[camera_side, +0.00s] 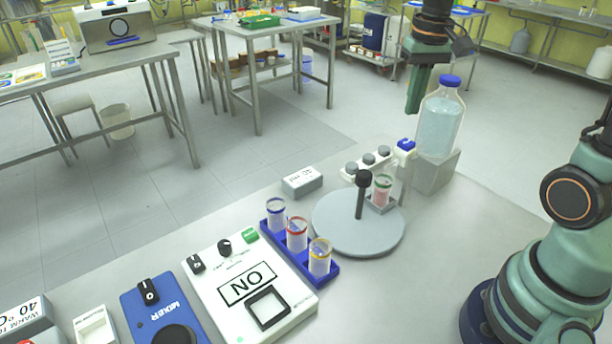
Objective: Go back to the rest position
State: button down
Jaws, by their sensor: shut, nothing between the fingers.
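My gripper (414,92) hangs at the upper right, fingers pointing down and shut with nothing between them. It is in the air just left of a clear bottle (438,128) with a blue cap and pale blue liquid. The bottle stands on a grey block (436,172). I cannot tell whether the fingers touch the bottle. My arm's base is at the lower right, and part of the arm is outside the frame.
A round grey plate (335,232) carries a dark post and a green-ringed vial (381,188). A blue rack (325,274) holds three vials. A white device (247,294) reading "NO", a blue mixer (160,312) and a small grey box (302,181) stand leftward. The bench right of the plate is clear.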

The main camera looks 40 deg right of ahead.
jog(key=s+a+r+n+t, duration=0.1)
jog(key=s+a+n+t, duration=0.4)
jog(key=a, duration=0.4)
jog(key=shift+s+a, duration=0.4)
jog(key=shift+s, duration=0.25)
jog(key=shift+r, duration=0.1)
jog(key=w+d+f+m+g, duration=0.1)
jog(key=w+d+m+g, duration=0.55)
jog(key=d, duration=0.55)
jog(key=shift+n+t, duration=0.35)
jog(key=shift+t, duration=0.1)
jog(key=shift+w+a+f, duration=0.15)
jog(key=shift+f, duration=1.35)
jog(key=shift+w+a+f, duration=0.1)
jog(key=shift+f, duration=1.4)
jog(key=shift+f, duration=0.2)
